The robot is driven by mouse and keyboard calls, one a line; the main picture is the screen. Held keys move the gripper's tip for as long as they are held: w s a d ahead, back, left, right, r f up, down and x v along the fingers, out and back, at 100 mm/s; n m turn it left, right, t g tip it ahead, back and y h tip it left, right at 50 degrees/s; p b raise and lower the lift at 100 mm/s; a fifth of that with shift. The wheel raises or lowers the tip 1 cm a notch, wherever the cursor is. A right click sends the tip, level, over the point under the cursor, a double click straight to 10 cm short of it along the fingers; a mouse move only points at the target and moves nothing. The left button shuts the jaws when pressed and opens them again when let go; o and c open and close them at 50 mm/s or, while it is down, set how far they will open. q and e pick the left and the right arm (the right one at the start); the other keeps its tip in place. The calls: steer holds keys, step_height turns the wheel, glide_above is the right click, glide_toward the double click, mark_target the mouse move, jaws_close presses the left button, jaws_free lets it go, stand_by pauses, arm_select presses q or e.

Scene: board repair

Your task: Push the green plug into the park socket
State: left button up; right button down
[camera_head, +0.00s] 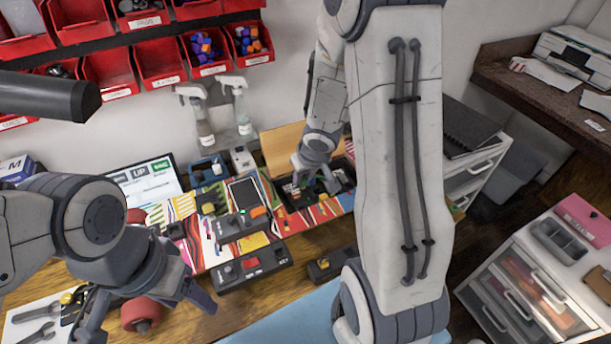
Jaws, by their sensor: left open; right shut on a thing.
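My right gripper (316,178) points down into a dark open case at the back of the table. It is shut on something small. A bit of green shows at its fingertips and looks like the green plug, but the fingers and arm hide most of it. I cannot tell whether the plug touches a socket. The park socket cannot be made out for certain. My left gripper (150,308) is open and empty at the front left, low over the table near a red wheel (141,314).
Black control boxes (252,267) with coloured buttons stand mid-table. A colourful striped mat (205,252) lies beneath the parts. Spray bottles (240,110) stand by the wall under red bins (160,62). My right arm blocks much of the view. A drawer unit (530,290) is at the right.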

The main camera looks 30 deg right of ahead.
steer(key=shift+f, duration=0.1)
steer(key=shift+f+b, duration=3.65)
steer(key=shift+f, duration=0.05)
steer(key=shift+f+b, duration=1.45)
steer(key=shift+f, duration=0.25)
stand_by(0.7)
steer(key=shift+c, duration=1.5)
jaws_free()
steer(key=shift+r, duration=0.15)
steer(key=shift+r+p, duration=0.7)
steer(key=shift+p, duration=0.2)
